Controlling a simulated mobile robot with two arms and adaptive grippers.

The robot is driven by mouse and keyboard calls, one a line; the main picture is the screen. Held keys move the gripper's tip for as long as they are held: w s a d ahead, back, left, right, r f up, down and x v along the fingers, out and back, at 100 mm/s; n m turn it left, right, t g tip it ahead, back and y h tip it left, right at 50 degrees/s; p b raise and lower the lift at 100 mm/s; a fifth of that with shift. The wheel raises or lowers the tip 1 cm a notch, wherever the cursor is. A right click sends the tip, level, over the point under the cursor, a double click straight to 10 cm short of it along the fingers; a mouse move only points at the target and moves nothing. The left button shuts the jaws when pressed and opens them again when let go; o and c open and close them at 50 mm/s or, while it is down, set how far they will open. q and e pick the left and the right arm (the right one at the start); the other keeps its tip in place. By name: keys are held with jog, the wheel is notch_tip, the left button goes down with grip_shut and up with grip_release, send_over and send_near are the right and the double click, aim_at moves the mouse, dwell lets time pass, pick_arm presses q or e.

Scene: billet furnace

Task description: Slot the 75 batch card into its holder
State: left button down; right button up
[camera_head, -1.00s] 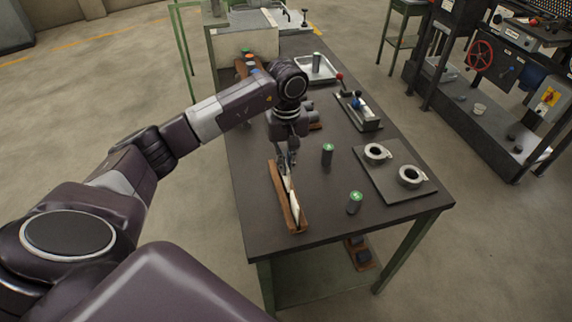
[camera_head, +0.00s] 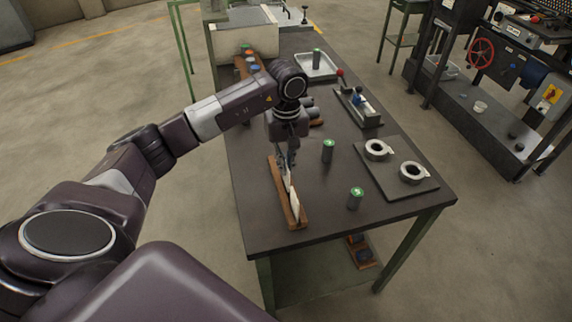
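A long brown wooden holder (camera_head: 301,222) lies near the left edge of the dark table. A white card (camera_head: 294,204) stands in or just above it, along its length; its print is too small to read. My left gripper (camera_head: 286,170) points down over the far end of the holder, with its fingers at the far end of the card. Whether the fingers are closed on the card is too small to tell. My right gripper is not in view.
Green-topped cylinders (camera_head: 328,151) stand right of the holder on the table (camera_head: 330,205). A plate (camera_head: 376,178) with two metal rings lies at the right. A lever fixture (camera_head: 358,108) and a tray (camera_head: 329,72) with another cylinder are farther back. The table's front is clear.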

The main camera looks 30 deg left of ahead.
pick_arm(q)
jog(key=shift+f+b, duration=1.1)
jog(key=shift+f, duration=0.2)
jog(key=c, duration=2.1)
grip_release()
jog(key=shift+r, duration=0.1)
notch_tip(320, 180, up, 12)
jog(key=shift+f, duration=0.1)
